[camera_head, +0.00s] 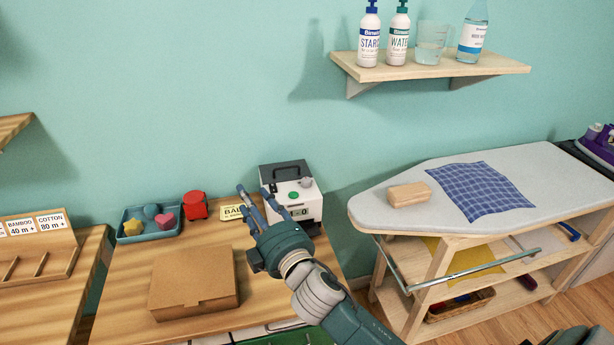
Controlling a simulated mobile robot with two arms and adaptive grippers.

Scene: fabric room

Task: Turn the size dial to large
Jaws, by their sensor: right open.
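A small white and dark grey machine (313,205) with a black carry handle stands at the back right of the wooden table. Its front has a round grey knob (306,181), a green button (293,195) and a small display. I cannot read a size mark on the knob. My right gripper (253,190) is open and empty. Its fingers point up and left, in front of the machine's left side, and hide part of it. The fingertips appear left of the knob and apart from it. My left gripper is not in view.
A yellow label card (231,212), a red object (195,205) and a blue tray (124,238) of coloured shapes line the table's back. A cardboard box (193,283) lies in front. Right of the table is an ironing board (450,222) with blue checked cloth.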

